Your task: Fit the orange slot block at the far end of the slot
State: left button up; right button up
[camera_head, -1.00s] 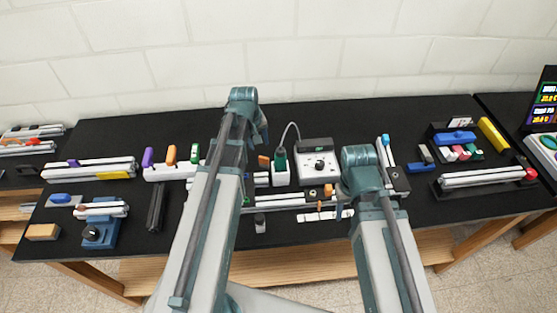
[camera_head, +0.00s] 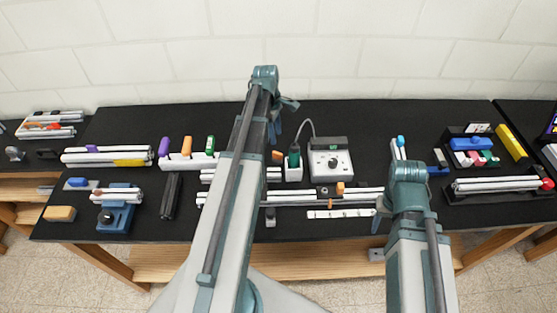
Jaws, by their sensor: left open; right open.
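A small orange block (camera_head: 340,188) sits on the long silver slotted extrusion (camera_head: 300,196) in the middle of the bench. It looks like the slot block, but it is small. Another small orange piece (camera_head: 277,155) lies further back, beside the green-topped holder. My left gripper (camera_head: 276,128) hangs behind my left arm, above the bench left of the grey meter, partly hidden. My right gripper (camera_head: 380,216) is mostly hidden by my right arm, near the extrusion's right end. Both are open, and I see nothing held.
A grey meter (camera_head: 330,158) with a cable stands behind the extrusion. A white rack (camera_head: 188,161) of coloured handles is to the left. A blue fixture (camera_head: 115,216) stands at front left. A black bin (camera_head: 470,155) of coloured pieces is at right. Bare bench lies at back left.

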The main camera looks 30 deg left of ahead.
aim_at(277, 153)
pick_arm(q)
notch_tip(277, 153, down, 7)
jog(key=b, duration=0.6)
jog(key=shift+d, duration=0.35)
jog(key=shift+w, duration=0.1)
jog(key=f+b, duration=0.4)
jog(key=shift+w+a+f, duration=0.25)
jog(key=shift+w+a, duration=0.05)
jog(key=shift+w, duration=0.05)
jog(key=shift+f+b, duration=0.4)
jog(key=shift+b, duration=0.25)
jog(key=shift+r, duration=0.1)
grip_shut()
